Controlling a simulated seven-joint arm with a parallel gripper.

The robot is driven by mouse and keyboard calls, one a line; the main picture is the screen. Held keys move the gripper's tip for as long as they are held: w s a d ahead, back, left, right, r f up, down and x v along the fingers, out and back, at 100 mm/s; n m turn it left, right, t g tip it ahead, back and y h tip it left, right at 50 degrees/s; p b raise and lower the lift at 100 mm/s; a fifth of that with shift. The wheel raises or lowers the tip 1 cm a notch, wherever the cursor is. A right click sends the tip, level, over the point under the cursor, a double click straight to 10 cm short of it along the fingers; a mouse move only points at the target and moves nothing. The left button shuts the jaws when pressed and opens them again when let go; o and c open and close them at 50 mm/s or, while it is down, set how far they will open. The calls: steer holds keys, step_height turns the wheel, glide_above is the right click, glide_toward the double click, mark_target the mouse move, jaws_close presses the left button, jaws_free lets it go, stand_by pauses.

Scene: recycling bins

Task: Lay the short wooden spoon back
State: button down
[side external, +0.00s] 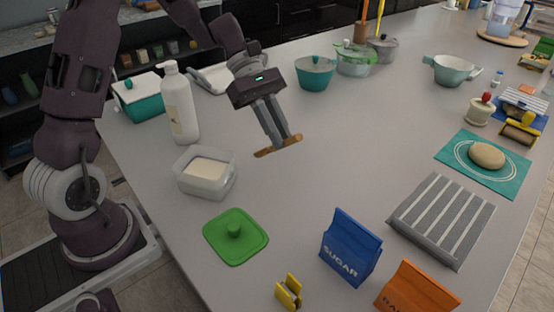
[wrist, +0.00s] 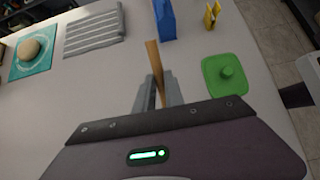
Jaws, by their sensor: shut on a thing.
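The short wooden spoon (side external: 279,146) is a small tan-brown piece held crosswise between the fingertips of my gripper (side external: 278,141). In the side view it is above the grey counter (side external: 330,190), to the right of the open container; the exact height is hard to tell. In the wrist view the spoon (wrist: 153,62) stands out lengthwise beyond my gripper (wrist: 158,95), whose fingers are closed around it. Part of the spoon is hidden by the fingers.
Nearby are a clear container with pale contents (side external: 207,173), a white pump bottle (side external: 179,103) and a green lid (side external: 236,235). A teal pot (side external: 315,74) stands behind. The middle counter is clear.

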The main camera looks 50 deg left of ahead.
steer(key=shift+f, duration=2.25)
steer(key=shift+f, duration=0.1)
steer(key=c, duration=1.4)
jaws_free()
steer(key=shift+c, duration=0.2)
